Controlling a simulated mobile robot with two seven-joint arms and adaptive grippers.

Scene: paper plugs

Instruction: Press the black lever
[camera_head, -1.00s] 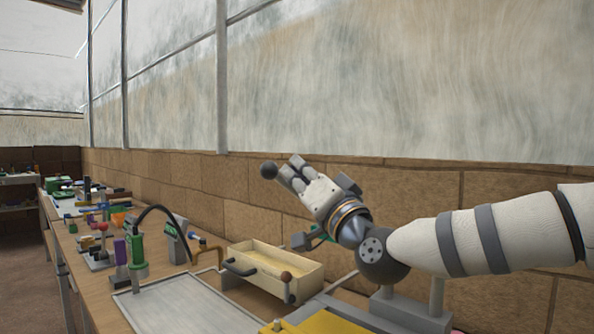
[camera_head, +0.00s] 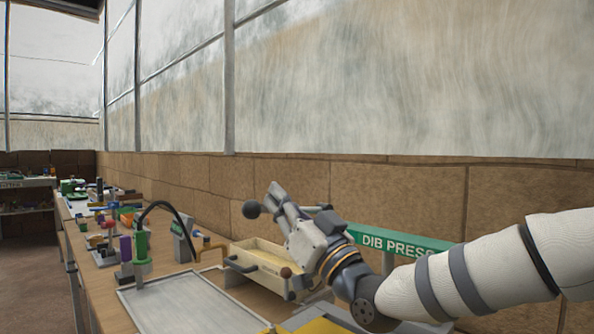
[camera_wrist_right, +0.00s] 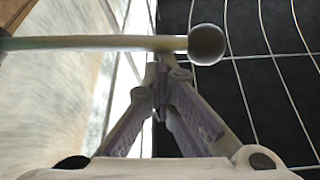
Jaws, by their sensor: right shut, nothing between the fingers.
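The black lever shows in the head view as a dark ball knob (camera_head: 251,209) beside the fingertips of my right gripper (camera_head: 276,192); much of its rod is hidden behind the gripper. In the right wrist view, the lever's rod (camera_wrist_right: 90,43) runs across from the left to its round knob (camera_wrist_right: 207,44). The shut fingertips (camera_wrist_right: 162,65) meet just below the rod in the picture, close to the knob; I cannot tell if they touch it. The right gripper holds nothing. My left gripper is in neither view.
A green sign reading "DIB PRESS" (camera_head: 390,240) stands behind my right arm. A cream drawer-like box (camera_head: 262,255) and a grey tray (camera_head: 190,300) lie below on the bench. Several small tools stand farther left. A brick wall (camera_head: 400,190) is behind.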

